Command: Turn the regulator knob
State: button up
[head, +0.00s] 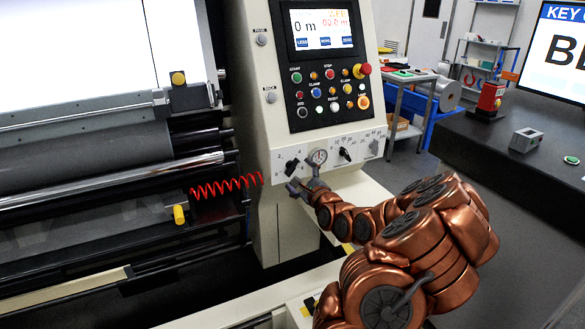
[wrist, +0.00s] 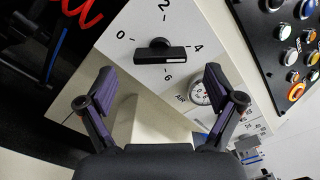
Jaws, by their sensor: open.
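The black regulator knob (head: 292,167) sits at the left end of the white dial strip on the machine's console. In the wrist view the knob (wrist: 160,52) is a bar-shaped handle on a scale marked 0, 2, 4 and 6. Its white line lies on the right half, pointing between 4 and 6. My gripper (head: 303,188) is just in front of and below the knob in the head view. In the wrist view my gripper (wrist: 158,76) is open and empty, its purple fingertips either side of the knob and short of it, with no contact visible.
A round air gauge (wrist: 200,92) sits right of the knob, close to the right finger. Another black knob (head: 345,154) and a grey switch (head: 374,147) are further right. A button panel (head: 329,92) is above. A red coiled hose (head: 226,187) hangs to the left.

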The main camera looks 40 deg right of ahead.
aim_at(294, 170)
jog(key=shift+p+x, duration=0.6)
jog(key=shift+x, duration=1.85)
jog(key=shift+c, duration=0.3)
jog(key=c, duration=1.1)
